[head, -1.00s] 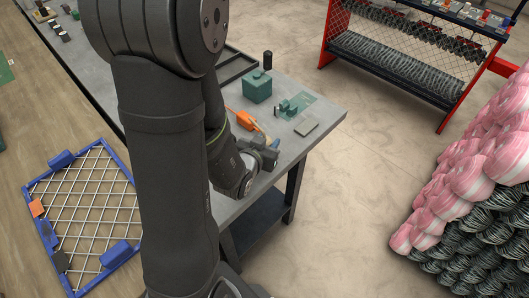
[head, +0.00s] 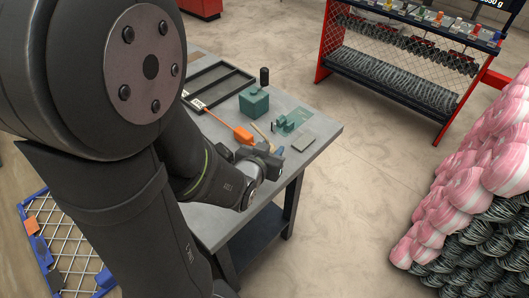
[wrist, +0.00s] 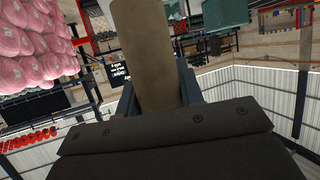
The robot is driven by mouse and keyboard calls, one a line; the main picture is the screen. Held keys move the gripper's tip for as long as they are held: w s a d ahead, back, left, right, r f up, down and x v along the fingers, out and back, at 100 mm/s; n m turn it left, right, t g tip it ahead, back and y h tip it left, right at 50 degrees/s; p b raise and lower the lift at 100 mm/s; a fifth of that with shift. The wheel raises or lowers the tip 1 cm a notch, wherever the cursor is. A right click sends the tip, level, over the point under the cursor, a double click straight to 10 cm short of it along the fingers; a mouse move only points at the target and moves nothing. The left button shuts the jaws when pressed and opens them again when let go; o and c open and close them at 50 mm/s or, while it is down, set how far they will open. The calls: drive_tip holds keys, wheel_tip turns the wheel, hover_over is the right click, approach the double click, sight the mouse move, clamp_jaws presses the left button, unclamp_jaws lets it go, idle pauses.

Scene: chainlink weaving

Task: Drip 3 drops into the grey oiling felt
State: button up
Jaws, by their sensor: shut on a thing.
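My gripper (head: 268,155) is low over the grey table in the head view, shut on a tan, rod-like thing (head: 258,130). In the wrist view the held thing (wrist: 147,55) is a thick brown-tan cylinder between the dark jaws; its far end runs out of the picture. A flat grey-green square pad (head: 303,144), which may be the oiling felt, lies to the right of my gripper near the table's right edge. A gap shows between gripper and pad. No drops can be made out.
A teal block (head: 286,125) stands on a green mat behind the gripper. Pink and dark coils (head: 470,200) are piled off the table.

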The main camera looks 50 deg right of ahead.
drive_tip(key=s+r, duration=0.5)
drive_tip(key=s, duration=0.4)
drive_tip(key=shift+s+a+r, duration=0.2)
drive_tip(key=shift+r, duration=0.1)
drive_tip(key=shift+d, duration=0.1)
drive_tip(key=w+d+f+n+t+y, duration=0.1)
drive_tip(key=w+d+f+n, duration=0.15)
drive_tip(key=d, duration=0.45)
drive_tip(key=w+d+f+n, duration=0.1)
drive_tip(key=d+f, duration=0.2)
drive_tip(key=d, duration=0.5)
drive_tip(key=w+d+f+n+t+y, duration=0.1)
drive_tip(key=d+f+n, duration=0.15)
drive_tip(key=d, duration=0.45)
drive_tip(key=shift+s+d+f+n+g+h, duration=0.1)
drive_tip(key=shift+s+f+n+g+h, duration=0.2)
drive_tip(key=shift+f+n+g, duration=0.4)
drive_tip(key=shift+s+d+f+n+g+h, duration=0.1)
drive_tip(key=shift+s+f+n+g+h, duration=0.35)
drive_tip(key=shift+f+g, duration=0.3)
drive_tip(key=shift+s+d+f+n+g+h, duration=0.1)
drive_tip(key=shift+s+f+n+g+h, duration=0.1)
drive_tip(key=shift+f+n+g, duration=0.55)
drive_tip(key=shift+f, duration=0.35)
